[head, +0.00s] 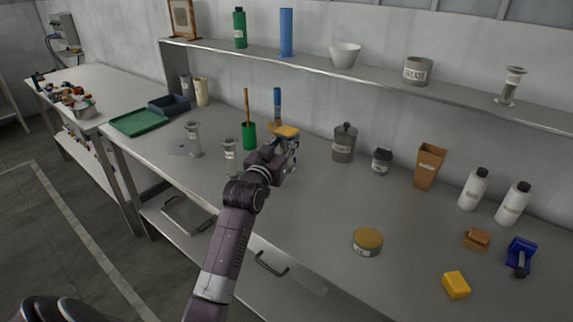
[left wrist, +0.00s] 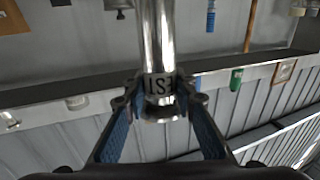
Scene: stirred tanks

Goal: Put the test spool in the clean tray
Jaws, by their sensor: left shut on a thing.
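My left gripper (head: 288,143) is over the middle of the bench. In the left wrist view its fingers (left wrist: 161,98) are closed around a shiny metal test spool (left wrist: 158,45), whose label reads "EST" in part. The arm and gripper hide most of the spool in the head view. A flat green tray (head: 140,121) and a dark blue tray (head: 168,105) lie at the bench's left end, away from the gripper. No label on either is readable, so I cannot tell which is the clean one. My right gripper is not in view.
Two similar metal spools (head: 194,139) (head: 230,158) stand left of the gripper, near a green cup (head: 249,135) with a brush. A grey canister (head: 344,143) is to the right. A shelf (head: 380,77) runs behind. The front middle of the bench is mostly clear.

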